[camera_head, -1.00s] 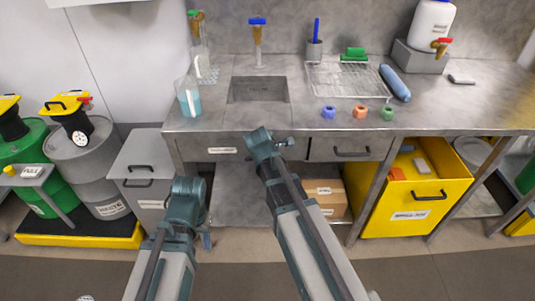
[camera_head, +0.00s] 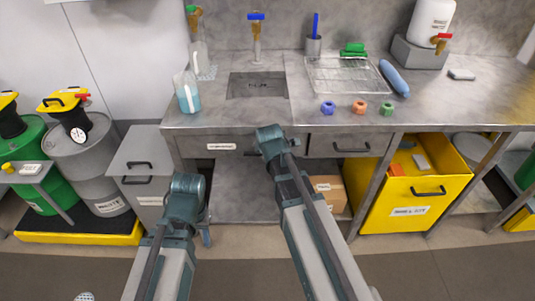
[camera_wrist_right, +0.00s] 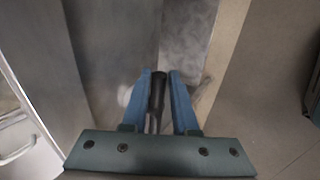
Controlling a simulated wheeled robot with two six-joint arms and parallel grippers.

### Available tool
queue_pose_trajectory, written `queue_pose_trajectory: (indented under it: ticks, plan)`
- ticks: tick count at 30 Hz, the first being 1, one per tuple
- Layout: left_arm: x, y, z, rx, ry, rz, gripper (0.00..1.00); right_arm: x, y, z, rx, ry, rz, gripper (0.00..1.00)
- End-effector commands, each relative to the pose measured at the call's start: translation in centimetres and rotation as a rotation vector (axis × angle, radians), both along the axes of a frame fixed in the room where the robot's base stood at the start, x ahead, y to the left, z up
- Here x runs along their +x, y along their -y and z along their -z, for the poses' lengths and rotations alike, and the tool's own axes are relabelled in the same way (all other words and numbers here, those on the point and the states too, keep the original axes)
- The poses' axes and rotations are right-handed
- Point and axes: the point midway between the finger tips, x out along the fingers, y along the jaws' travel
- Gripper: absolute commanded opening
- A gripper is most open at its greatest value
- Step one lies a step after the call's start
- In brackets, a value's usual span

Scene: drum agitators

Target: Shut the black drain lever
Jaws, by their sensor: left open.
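A slim black lever (camera_wrist_right: 157,92) stands between the two blue fingers of my right gripper (camera_wrist_right: 160,80) in the right wrist view. It lies close to the left finger; whether the fingers press on it I cannot tell. What it is mounted on is hidden. In the head view my right arm reaches to the counter's front edge below the sink (camera_head: 257,86); its gripper and the lever are hidden there. My left arm bends down left of it, and only a small blue part of my left gripper (camera_head: 207,238) shows, low and away from the counter, holding nothing visible.
The steel counter (camera_head: 230,120) has a drawer (camera_head: 345,146) right of my right arm. A cardboard box (camera_head: 330,193) stands beneath it, beside a yellow bin (camera_head: 430,205). A grey cabinet (camera_head: 145,160) and drums (camera_head: 90,165) stand at the left.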

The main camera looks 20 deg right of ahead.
Motion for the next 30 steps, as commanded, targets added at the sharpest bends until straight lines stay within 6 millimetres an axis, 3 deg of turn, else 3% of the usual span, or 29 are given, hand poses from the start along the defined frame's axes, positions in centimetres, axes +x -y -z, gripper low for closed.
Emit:
queue_pose_trajectory:
  ticks: [14,20,30]
  plan:
    - [0.0,0.0,-0.7,0.0,0.0,0.0,0.5,-0.3,-0.1,-0.7,-0.002,0.004,-0.001,0.33]
    - [0.0,0.0,-2.6,0.0,0.0,0.0,0.5,-1.4,-0.4,-2.6,-0.002,0.004,-0.002,0.33]
    - [0.0,0.0,-7.6,0.0,0.0,-0.001,0.5,-4.5,-1.2,-7.6,-0.001,0.003,-0.001,0.33]
